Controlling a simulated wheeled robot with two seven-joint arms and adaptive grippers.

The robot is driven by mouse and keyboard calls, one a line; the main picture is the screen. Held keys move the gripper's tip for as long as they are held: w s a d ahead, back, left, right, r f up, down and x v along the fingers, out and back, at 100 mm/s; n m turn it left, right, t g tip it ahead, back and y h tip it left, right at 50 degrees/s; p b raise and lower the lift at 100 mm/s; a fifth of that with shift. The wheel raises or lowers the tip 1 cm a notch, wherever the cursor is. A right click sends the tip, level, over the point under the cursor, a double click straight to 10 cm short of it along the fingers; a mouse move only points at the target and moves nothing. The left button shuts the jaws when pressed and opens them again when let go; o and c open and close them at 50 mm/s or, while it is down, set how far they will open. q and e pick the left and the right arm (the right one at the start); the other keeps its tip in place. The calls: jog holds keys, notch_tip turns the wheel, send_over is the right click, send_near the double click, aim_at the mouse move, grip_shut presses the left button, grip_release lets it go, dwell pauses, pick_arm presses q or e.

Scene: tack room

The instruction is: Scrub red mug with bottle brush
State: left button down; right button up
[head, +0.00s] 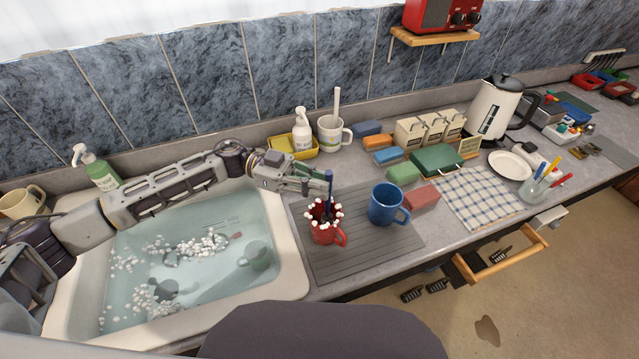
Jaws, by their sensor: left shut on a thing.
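The red mug (323,236) stands upright on the grey ribbed drying mat (365,258), with white foam blobs around its rim and its handle to the right. My left gripper (318,183) is above the mug, shut on the upright bottle brush (329,181). The brush has a blue handle, and its dark lower end goes down into the mug's mouth. The bristles inside the mug are mostly hidden. My right gripper is not in view.
A blue mug (384,203) stands close to the right of the red mug. The sink (290,272) with foamy water lies left, under my left arm. Behind are a yellow caddy (283,146) and a white mug (331,141); sponges and a checked cloth (478,197) are to the right.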

pick_arm(q)
jog(key=shift+s+a+p, duration=0.25)
jog(key=shift+s+p, duration=0.35)
jog(key=shift+s+a+p, duration=0.25)
jog(key=shift+s+p, duration=0.3)
jog(key=shift+s, duration=0.05)
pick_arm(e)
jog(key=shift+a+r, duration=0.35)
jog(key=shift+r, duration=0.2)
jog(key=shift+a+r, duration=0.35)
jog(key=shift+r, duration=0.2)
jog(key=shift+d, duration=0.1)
